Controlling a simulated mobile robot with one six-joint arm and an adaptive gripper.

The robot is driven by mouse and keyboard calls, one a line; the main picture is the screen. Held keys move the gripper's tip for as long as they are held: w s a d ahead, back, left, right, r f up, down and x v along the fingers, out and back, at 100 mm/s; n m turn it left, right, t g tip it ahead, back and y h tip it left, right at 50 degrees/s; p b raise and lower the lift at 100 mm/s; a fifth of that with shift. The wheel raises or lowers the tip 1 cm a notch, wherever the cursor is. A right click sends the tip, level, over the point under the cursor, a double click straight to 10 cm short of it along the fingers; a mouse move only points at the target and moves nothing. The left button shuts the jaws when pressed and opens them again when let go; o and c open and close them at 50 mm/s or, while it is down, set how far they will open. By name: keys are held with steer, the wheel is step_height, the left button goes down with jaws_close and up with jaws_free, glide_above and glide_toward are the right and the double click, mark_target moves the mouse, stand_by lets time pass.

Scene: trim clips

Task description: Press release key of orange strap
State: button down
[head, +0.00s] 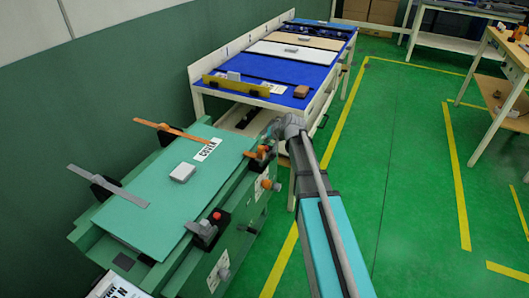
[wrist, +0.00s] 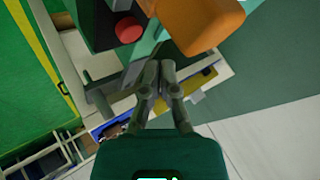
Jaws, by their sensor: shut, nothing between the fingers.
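The orange strap (head: 170,130) sticks out over the far left edge of the green cover (head: 150,190). An orange piece (head: 258,153) shows at the cover's right edge, beside my gripper (head: 271,132). In the wrist view a large orange block (wrist: 200,22) is close, at the top right. A round red key (wrist: 128,29) sits on a dark housing to its left. My gripper (wrist: 160,66) is shut and empty, its tips below the key and the block in the picture. I see no contact with the key. In the head view my arm partly hides this clip.
A grey strap (head: 112,188) lies at the cover's near left. Another dark clip with a red key (head: 216,216) stands at the near right edge. A small grey block (head: 182,172) lies on the cover.

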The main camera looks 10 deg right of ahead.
steer(key=shift+f+b, duration=0.5)
steer(key=shift+f, duration=0.25)
steer(key=shift+f, duration=0.2)
stand_by(1.0)
steer(key=shift+s+f+b, duration=0.1)
steer(key=shift+f+b, duration=0.15)
steer(key=shift+b, duration=0.2)
steer(key=shift+f+b, duration=0.4)
steer(key=shift+b, duration=0.05)
stand_by(0.8)
steer(key=shift+r, duration=0.15)
steer(key=shift+r+p, duration=0.75)
steer(key=shift+p, duration=0.2)
steer(key=shift+r+p, duration=2.5)
